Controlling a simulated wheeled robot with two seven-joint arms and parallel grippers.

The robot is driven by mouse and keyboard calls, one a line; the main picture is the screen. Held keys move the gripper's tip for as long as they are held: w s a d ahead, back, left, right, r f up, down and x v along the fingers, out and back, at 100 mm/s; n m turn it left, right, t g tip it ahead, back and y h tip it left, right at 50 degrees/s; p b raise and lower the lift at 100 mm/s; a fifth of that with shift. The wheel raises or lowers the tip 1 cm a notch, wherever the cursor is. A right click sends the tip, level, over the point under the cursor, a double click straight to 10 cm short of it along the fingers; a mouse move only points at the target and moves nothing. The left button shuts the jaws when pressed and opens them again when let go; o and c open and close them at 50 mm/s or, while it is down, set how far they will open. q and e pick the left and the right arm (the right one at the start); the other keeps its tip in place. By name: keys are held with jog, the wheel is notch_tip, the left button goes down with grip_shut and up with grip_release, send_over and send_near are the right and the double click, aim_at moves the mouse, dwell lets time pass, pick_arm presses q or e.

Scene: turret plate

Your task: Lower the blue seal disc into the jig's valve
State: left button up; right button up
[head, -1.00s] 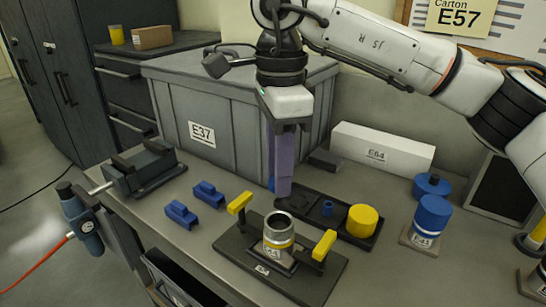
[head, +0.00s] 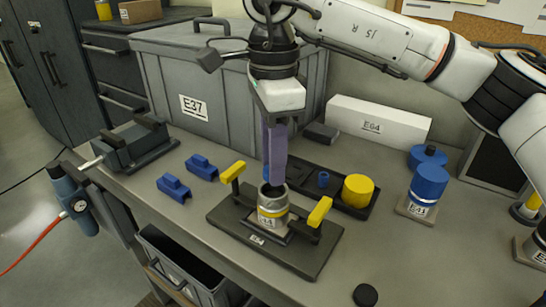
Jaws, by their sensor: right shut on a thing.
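The valve (head: 272,205) is a short open metal cylinder with a yellow band and a label. It stands upright in the middle of the jig (head: 225,221), a dark plate with two yellow-handled clamps, one on each side. My right gripper (head: 268,180) points straight down over the valve, its purple fingers near the mouth. It is shut on the blue seal disc (head: 266,173), of which only a small blue sliver shows beside the fingers. The fingers hide the rest, and I cannot tell whether it touches the valve rim. My left gripper is not in view.
Behind the jig a dark tray (head: 322,194) holds a yellow cylinder (head: 357,191) and a small blue part (head: 323,178). Blue blocks (head: 174,187) and a dark vise (head: 130,147) are left. A blue-topped valve (head: 428,185) stands right. A black disc (head: 365,295) lies in front.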

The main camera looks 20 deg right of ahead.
jog(key=shift+f, duration=0.3)
jog(key=shift+f+b, duration=0.45)
jog(key=shift+b, duration=0.1)
dwell(0.3)
jog(key=shift+f, duration=0.25)
jog(key=shift+f+b, duration=0.25)
jog(key=shift+b, duration=0.05)
jog(key=shift+f, duration=0.25)
dwell(0.9)
dwell(0.3)
